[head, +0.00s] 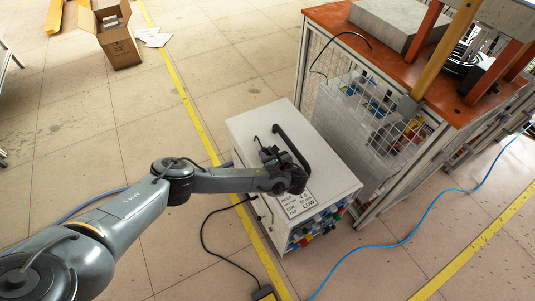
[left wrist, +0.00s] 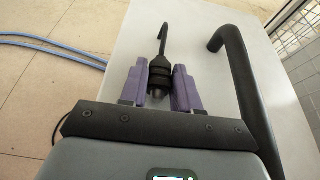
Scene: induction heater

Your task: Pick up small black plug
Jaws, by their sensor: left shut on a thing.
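The small black plug (left wrist: 159,76) sits between the two purple finger pads of my left gripper (left wrist: 159,83) in the left wrist view. The gripper is shut on it. A thin black cable runs up from the plug and bends into a hook at its top. In the head view my left gripper (head: 284,172) is over the white top of the induction heater (head: 318,164), beside its black handle (head: 291,146). The plug's body is hidden there by the gripper; a thin black cable end shows just above it. My right gripper is not in view.
An orange-topped workbench (head: 345,27) with mesh sides stands right behind the heater. A blue hose (head: 424,226) crosses the floor at right. An open cardboard box (head: 115,40) stands at upper left.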

